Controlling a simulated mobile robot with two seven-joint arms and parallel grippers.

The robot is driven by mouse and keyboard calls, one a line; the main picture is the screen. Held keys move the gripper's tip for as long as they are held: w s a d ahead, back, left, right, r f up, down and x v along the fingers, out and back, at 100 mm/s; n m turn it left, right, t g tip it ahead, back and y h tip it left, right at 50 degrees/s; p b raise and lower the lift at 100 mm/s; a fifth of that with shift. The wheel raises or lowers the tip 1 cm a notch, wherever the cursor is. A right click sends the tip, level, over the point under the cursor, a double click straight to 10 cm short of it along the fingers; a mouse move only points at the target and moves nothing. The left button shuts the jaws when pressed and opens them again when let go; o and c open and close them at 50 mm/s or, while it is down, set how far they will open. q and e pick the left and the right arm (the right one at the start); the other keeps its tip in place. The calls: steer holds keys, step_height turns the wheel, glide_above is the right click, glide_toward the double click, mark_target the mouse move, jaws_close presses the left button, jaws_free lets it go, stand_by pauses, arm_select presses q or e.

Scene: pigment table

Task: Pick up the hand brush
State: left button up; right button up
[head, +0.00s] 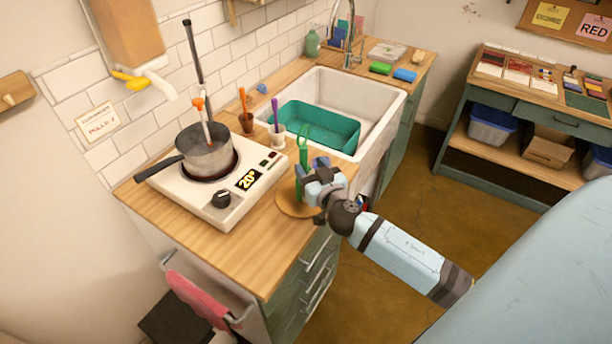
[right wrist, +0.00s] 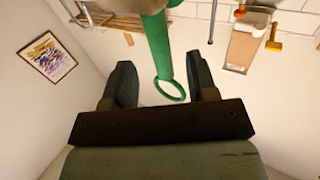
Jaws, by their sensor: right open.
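A green hand brush (head: 302,150) stands upright, its handle loop at the top, over a round wooden board at the counter's front edge. My right gripper (head: 310,182) is at the brush, open, with its fingers pointing toward the counter's back. In the right wrist view the green handle (right wrist: 157,45) with its ring end passes between or just beyond the two spread fingers of the gripper (right wrist: 163,72). I cannot tell whether they touch it. The brush's lower part is largely hidden by my gripper. My left gripper is not in view.
A hot plate (head: 205,208) with a steel pot (head: 207,160) stands left of the brush. Behind it are a brown cup (head: 247,123) and a white cup (head: 277,134) holding tools. A white sink (head: 385,110) with a teal tub (head: 315,125) lies beyond. The counter's front left is clear.

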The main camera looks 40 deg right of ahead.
mark_target(305, 160)
steer(key=shift+w+d+r, duration=0.1)
steer(key=shift+w, duration=0.45)
steer(key=w, duration=0.1)
steer(key=w+p, duration=0.1)
steer(key=w, duration=0.1)
steer(key=w+p, duration=0.1)
steer(key=shift+w+d+r, duration=0.1)
steer(key=shift+w+d, duration=0.15)
steer(key=shift+d, duration=0.1)
steer(key=shift+w, duration=0.15)
jaws_close()
